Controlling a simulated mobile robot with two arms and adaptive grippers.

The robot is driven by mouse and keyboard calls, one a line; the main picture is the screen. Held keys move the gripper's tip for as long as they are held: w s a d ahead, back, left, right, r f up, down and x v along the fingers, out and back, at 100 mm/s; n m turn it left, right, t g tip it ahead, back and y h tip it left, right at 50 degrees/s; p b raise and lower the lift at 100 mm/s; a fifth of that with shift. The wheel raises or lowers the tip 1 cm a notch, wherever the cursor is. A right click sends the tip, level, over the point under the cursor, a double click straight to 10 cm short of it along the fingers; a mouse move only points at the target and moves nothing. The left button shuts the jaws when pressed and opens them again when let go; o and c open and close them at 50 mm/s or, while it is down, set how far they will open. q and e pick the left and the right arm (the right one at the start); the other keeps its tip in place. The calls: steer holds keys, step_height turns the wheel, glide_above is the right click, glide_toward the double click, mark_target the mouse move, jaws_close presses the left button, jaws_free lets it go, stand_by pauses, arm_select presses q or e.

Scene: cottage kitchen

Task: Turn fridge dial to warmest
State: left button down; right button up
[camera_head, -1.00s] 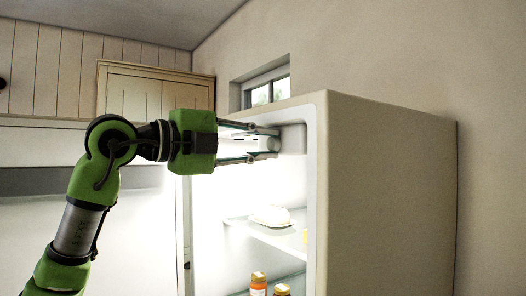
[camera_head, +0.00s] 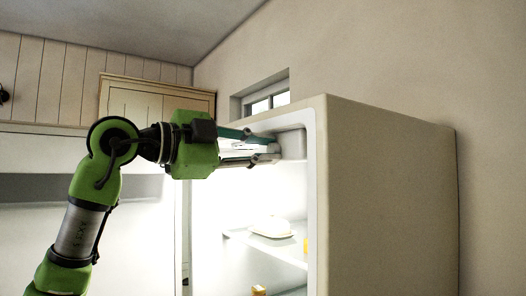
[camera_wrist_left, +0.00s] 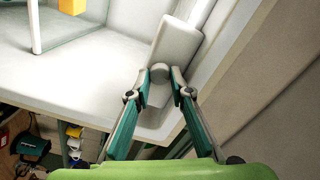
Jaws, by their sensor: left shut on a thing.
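The open fridge (camera_head: 385,190) stands at the right with its inside lit. A pale control housing (camera_head: 292,143) sits high inside it and also shows in the left wrist view (camera_wrist_left: 178,42). The dial (camera_wrist_left: 159,94) is a small pale knob on that housing. My left gripper (camera_head: 270,148) reaches in from the left and is shut on the dial, with a teal finger on each side of it in the left wrist view. My right gripper is not in view.
A fridge shelf (camera_head: 283,249) below the gripper holds a white covered dish (camera_head: 269,227) and something yellow. A jar lid (camera_head: 259,290) shows lower down. The fridge's side wall is close to the right of the fingers. Wooden cabinets (camera_head: 150,98) stand behind.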

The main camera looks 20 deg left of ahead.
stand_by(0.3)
arm_select(q)
steer(key=c, duration=1.8)
jaws_free()
steer(key=shift+v, duration=4)
